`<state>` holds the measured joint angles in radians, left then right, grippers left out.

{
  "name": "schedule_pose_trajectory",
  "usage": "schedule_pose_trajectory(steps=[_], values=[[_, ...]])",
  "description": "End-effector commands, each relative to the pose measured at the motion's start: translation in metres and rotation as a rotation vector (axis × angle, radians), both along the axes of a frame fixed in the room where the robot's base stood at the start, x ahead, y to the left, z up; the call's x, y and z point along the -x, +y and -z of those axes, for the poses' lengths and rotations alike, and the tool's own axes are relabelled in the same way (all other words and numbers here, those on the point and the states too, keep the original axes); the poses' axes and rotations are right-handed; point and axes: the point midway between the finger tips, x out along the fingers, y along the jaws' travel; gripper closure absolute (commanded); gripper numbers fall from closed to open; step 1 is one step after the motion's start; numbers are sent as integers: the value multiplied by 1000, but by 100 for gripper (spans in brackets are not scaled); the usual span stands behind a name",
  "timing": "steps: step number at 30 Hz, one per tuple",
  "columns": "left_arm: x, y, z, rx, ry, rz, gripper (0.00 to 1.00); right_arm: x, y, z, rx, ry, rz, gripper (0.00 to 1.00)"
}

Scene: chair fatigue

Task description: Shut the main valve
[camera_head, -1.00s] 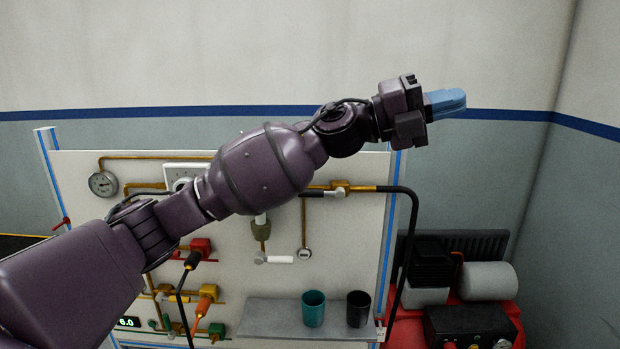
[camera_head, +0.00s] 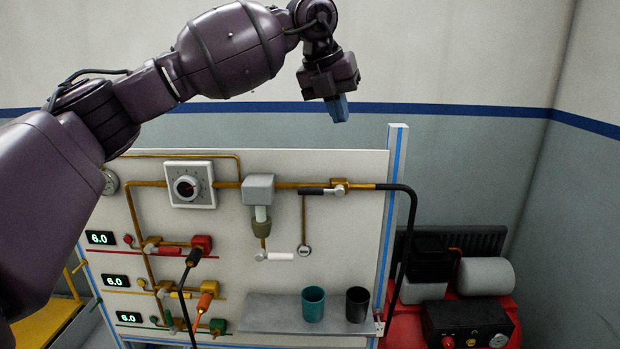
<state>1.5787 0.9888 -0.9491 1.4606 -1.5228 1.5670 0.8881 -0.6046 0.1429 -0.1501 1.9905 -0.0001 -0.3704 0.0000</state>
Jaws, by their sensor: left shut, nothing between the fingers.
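A brass valve (camera_head: 340,187) sits on the copper pipe at the panel's upper right, where the black hose joins. It looks like the main valve. Its lever with a black grip (camera_head: 313,191) points left, roughly in line with the pipe. My left gripper (camera_head: 338,110) is shut and empty, with its blue fingers pointing down. In the picture it is above the panel's top edge and over the valve; its depth from the panel is hard to tell. My right gripper is not in view.
The white panel (camera_head: 345,240) carries a dial box (camera_head: 188,185), a grey filter unit (camera_head: 259,190) and several small valves. A shelf (camera_head: 262,314) holds a teal cup (camera_head: 313,304) and a black cup (camera_head: 357,306). A red compressor (camera_head: 455,300) stands to the right, joined by the hose (camera_head: 411,225).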

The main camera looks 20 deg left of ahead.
Motion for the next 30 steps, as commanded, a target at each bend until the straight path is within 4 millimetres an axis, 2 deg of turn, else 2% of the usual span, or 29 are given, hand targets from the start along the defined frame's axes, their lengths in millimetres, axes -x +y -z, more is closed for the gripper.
schedule_pose_trajectory(steps=[3, 9, 25, 30], values=[[2, 26, 5, -109, 59, -126, 100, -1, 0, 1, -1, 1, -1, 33], [13, 49, 8, -217, 132, -270, 100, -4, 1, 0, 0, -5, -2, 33], [16, 51, 10, -221, 156, -323, 100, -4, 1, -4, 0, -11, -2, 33], [14, 52, 24, -221, 157, -322, 100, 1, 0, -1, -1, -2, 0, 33]])
